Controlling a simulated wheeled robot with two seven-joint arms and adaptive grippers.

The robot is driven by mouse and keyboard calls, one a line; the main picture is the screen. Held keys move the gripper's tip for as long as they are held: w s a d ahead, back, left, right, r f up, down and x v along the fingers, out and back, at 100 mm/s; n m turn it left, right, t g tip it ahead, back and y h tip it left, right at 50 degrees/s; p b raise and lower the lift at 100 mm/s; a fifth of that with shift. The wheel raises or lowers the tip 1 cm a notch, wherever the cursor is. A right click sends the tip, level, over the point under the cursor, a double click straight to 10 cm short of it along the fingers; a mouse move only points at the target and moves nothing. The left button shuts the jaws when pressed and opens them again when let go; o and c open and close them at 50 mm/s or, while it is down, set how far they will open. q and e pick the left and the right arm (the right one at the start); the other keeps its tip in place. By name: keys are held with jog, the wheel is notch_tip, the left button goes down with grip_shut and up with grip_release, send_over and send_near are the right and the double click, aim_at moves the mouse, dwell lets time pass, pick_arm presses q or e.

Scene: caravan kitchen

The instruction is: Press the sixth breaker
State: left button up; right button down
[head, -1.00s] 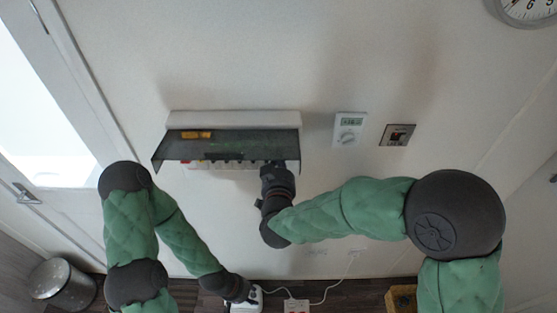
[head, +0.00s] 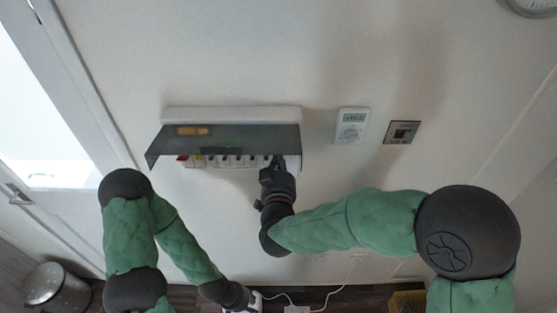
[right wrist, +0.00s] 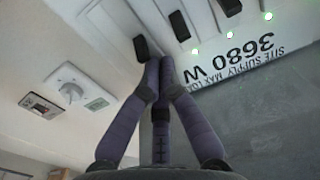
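The breaker box (head: 232,114) is on the wall with its dark see-through cover (head: 235,138) raised. A row of breakers (head: 225,161) shows below the cover, with a red switch (head: 183,158) at its left end. My right gripper (head: 277,163) is at the right end of the row and hides part of it. In the right wrist view its fingers (right wrist: 160,68) are together and empty, with the tips close to a black breaker switch (right wrist: 141,47); contact cannot be told. My left gripper (head: 245,302) is low at the bottom edge, its fingers unclear.
A thermostat (head: 351,126) and a switch plate (head: 402,132) are on the wall to the right. A door (head: 45,110) is at left, above a metal bin (head: 57,288). Green lights (right wrist: 229,35) show beside the breakers. The wall below the box is mostly clear.

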pick_arm(q)
notch_tip(320, 180, down, 22)
jog(key=b, duration=2.1)
jog(key=shift+r, duration=0.2)
pick_arm(e)
jog(key=t, duration=0.2)
jog(key=f+t, duration=0.1)
jog(key=t, duration=0.1)
jog(key=s+f+t, duration=0.1)
jog(key=t, duration=0.1)
jog(key=shift+s+f, duration=0.1)
jog(key=shift+f, duration=0.15)
